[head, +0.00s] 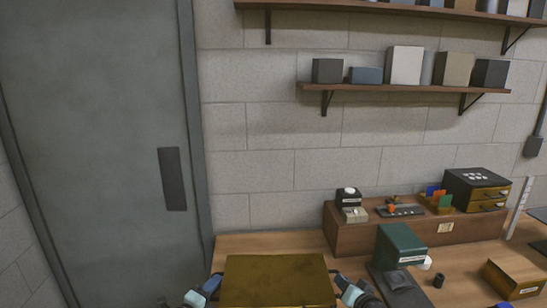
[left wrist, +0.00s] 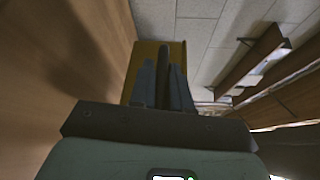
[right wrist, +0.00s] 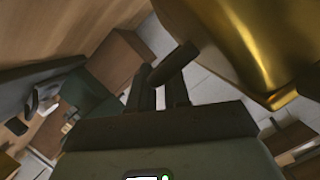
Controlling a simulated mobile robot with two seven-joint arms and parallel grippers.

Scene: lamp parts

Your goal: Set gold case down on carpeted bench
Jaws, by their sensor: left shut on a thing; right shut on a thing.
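The gold case (head: 275,280) is at the bottom middle of the head view, in front of the wooden bench (head: 235,245), and overlaps its left part. My left gripper (head: 203,291) is at the case's left side. In the left wrist view its fingers (left wrist: 162,85) are shut around a dark bar, with the gold surface (left wrist: 140,55) behind. My right gripper (head: 350,288) is at the case's right side, shut on a dark bar (right wrist: 175,65) beside the shiny gold side (right wrist: 255,40). The case's underside is hidden, so I cannot tell whether it touches the bench. No carpet is clearly visible.
Right of the case are a dark mat (head: 377,276), a green box (head: 401,245) and a smaller gold box (head: 515,277). A wooden riser (head: 352,238) with small items and a black drawer box (head: 477,188) stands behind. A grey door (head: 95,150) is left.

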